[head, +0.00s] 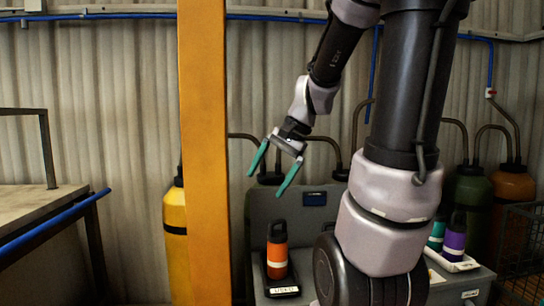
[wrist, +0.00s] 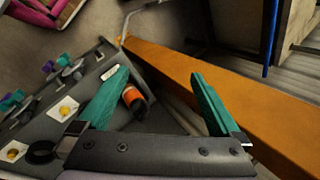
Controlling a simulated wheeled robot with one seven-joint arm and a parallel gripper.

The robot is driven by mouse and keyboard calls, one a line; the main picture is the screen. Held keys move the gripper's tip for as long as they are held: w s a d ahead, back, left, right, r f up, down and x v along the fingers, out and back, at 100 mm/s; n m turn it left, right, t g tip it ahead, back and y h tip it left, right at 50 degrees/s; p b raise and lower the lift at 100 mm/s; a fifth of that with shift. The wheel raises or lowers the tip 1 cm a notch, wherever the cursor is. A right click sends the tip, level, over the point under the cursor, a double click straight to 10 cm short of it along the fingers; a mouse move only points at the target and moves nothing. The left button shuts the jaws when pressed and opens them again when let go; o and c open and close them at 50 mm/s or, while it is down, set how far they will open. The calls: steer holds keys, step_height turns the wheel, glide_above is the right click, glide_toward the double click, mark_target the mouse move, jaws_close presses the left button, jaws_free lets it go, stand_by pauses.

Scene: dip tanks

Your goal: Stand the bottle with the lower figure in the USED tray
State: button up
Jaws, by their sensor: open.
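An orange bottle (head: 277,252) with a dark cap and a pale band stands upright in a dark tray (head: 284,291) whose front label appears to read USED. A teal bottle (head: 437,232) and a purple bottle (head: 454,238) stand side by side on a white tray (head: 452,263) at the right, partly behind my arm. No figures on the bottles are readable. My gripper (head: 266,185) is open and empty, well above the orange bottle. In the wrist view the orange bottle (wrist: 133,99) shows below and between the spread teal fingers (wrist: 158,76).
An orange post (head: 203,150) stands just left of my gripper. A bench with a blue rail (head: 50,230) is at the far left. Tall yellow (head: 175,235), green (head: 470,190) and orange (head: 512,190) tanks line the wall. A wire basket (head: 520,240) is at the right edge.

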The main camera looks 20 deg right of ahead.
steer(key=s+a+r+n+t+h, duration=0.2)
steer(key=s+r+n+t, duration=0.1)
steer(key=s+r+n, duration=0.2)
steer(key=shift+s+r+n+t+h, duration=0.3)
steer(key=shift+s+r+n, duration=0.1)
steer(key=shift+s+r, duration=0.55)
steer(key=shift+s+a+f, duration=0.1)
steer(key=shift+f, duration=0.05)
stand_by(0.3)
